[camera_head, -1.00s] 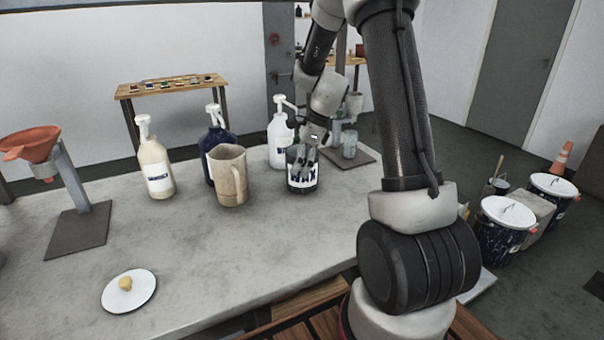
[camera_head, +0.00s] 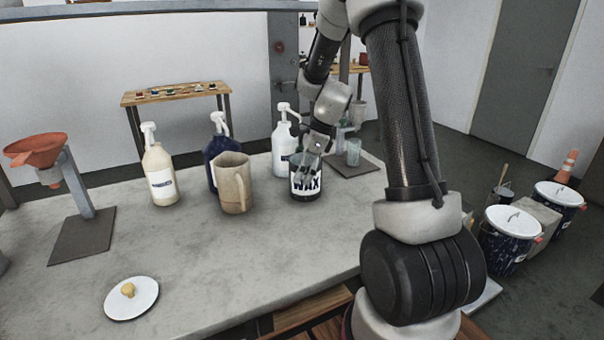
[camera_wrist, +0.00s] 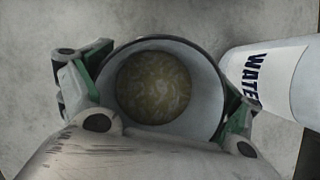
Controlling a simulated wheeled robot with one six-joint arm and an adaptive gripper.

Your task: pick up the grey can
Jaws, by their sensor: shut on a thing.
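The grey can (camera_head: 304,185) is a dark open-topped can with a pale label reading "WAX", upright at the back right of the table. My gripper (camera_head: 309,162) reaches down to its rim from above. In the wrist view my gripper (camera_wrist: 157,98) has a finger on each side of the can (camera_wrist: 190,62), shut on it. The can's inside is pale, with a mottled brownish surface in it. I cannot see a gap between the can's base and the table.
A white pump bottle (camera_head: 284,150) stands close behind the can; the wrist view shows its "WATE" lettering (camera_wrist: 265,75). A beige jug (camera_head: 233,184), blue bottle (camera_head: 214,150) and cream bottle (camera_head: 160,180) stand left.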

